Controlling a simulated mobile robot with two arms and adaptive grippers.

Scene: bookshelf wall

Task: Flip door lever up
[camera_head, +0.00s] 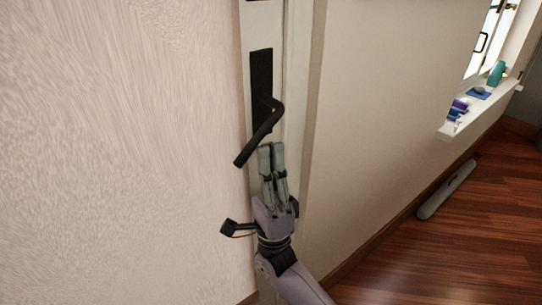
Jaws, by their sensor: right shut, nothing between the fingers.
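The black door lever (259,132) sits on a dark backplate (260,72) on the pale door frame. Its handle slopes down to the left from its pivot. My right gripper (270,147) is just below the lever, its two fingers together and pointing up. The fingertips are close under the handle; I cannot tell whether they touch it. Nothing shows between the fingers. My left gripper is not in view.
A pale textured surface (110,150) fills the left. A plain wall (385,110) runs to the right, with a window sill (480,107) bearing small objects. A grey bar-like object (447,190) lies on the wooden floor (470,250), which is otherwise clear.

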